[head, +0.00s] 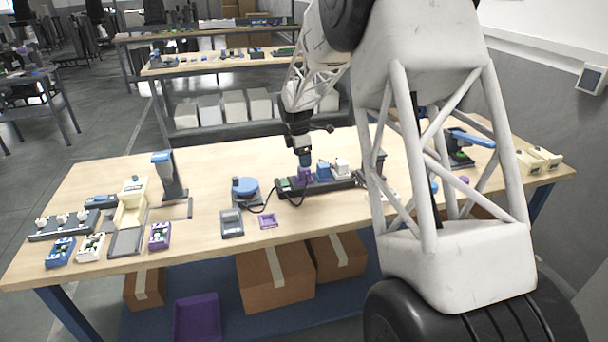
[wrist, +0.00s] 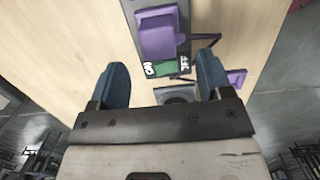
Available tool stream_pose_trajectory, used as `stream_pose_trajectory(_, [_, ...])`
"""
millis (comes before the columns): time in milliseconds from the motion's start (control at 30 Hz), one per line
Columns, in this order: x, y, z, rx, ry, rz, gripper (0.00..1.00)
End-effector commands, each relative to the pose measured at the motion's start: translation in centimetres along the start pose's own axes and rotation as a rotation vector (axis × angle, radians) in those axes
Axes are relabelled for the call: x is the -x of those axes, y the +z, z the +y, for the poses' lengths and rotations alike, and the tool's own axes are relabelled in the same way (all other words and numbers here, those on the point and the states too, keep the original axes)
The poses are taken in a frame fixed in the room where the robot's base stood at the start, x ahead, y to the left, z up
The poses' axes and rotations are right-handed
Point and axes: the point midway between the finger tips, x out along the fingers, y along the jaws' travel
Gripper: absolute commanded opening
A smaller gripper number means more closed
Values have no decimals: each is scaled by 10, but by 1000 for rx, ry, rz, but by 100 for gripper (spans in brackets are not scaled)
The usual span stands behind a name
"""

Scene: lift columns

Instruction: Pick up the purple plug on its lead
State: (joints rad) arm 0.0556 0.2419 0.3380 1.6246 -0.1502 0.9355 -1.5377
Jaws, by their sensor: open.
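The purple plug (head: 304,175) stands in the dark socket strip (head: 325,185) near the middle of the table. In the wrist view the purple plug (wrist: 158,35) is at the top centre, beside the strip's green switch (wrist: 166,68) with its white ON and OFF marks. My gripper (head: 305,160) is just above the plug in the head view. In the wrist view my gripper (wrist: 163,76) has its two blue fingers wide apart, with nothing held between them. The plug lies beyond the fingertips in that picture. A dark lead (wrist: 205,45) shows beside the plug.
A blue plug (head: 323,170) and a white plug (head: 341,166) stand close right of the purple one. A blue round device (head: 245,188) and a small purple tray (head: 268,221) are to the left and front. Bare tabletop (head: 335,215) lies in front of the strip.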

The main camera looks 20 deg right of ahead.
Motion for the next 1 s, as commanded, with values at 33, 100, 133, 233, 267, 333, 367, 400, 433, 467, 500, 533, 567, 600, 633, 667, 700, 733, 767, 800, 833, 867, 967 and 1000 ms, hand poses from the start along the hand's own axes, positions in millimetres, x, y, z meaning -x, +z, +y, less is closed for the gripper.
stream_pose_trajectory(33, [-5,0,0,0,-2,0,72])
stream_pose_trajectory(100, [-10,0,0,0,-2,0,72])
stream_pose_trajectory(133, [-12,0,0,0,-2,0,72])
stream_pose_trajectory(233, [-14,0,0,0,-1,0,72])
stream_pose_trajectory(267, [-14,0,0,0,0,0,72])
stream_pose_trajectory(333, [-14,0,0,0,0,0,72])
stream_pose_trajectory(367, [-14,0,0,0,0,0,72])
stream_pose_trajectory(400, [-14,0,0,0,0,0,72])
stream_pose_trajectory(433, [-14,0,0,0,0,0,72])
stream_pose_trajectory(467, [-14,0,0,0,-1,0,72])
stream_pose_trajectory(500, [-14,0,0,0,-1,0,72])
stream_pose_trajectory(533, [-14,0,0,0,-1,0,72])
stream_pose_trajectory(567, [-15,0,0,0,-1,0,72])
stream_pose_trajectory(600, [-17,0,0,0,-1,0,72])
stream_pose_trajectory(633, [-19,0,0,0,-1,0,72])
stream_pose_trajectory(667, [-21,0,0,0,-1,0,72])
stream_pose_trajectory(700, [-24,0,1,0,-1,0,72])
stream_pose_trajectory(733, [-27,0,1,0,-1,0,72])
stream_pose_trajectory(767, [-30,0,1,0,-1,0,72])
stream_pose_trajectory(800, [-34,0,1,0,-2,0,72])
stream_pose_trajectory(833, [-38,0,2,0,-2,0,72])
stream_pose_trajectory(867, [-42,-1,2,0,-2,0,72])
stream_pose_trajectory(967, [-53,-1,2,0,-1,0,72])
stream_pose_trajectory(1000, [-57,-1,2,0,-2,0,72])
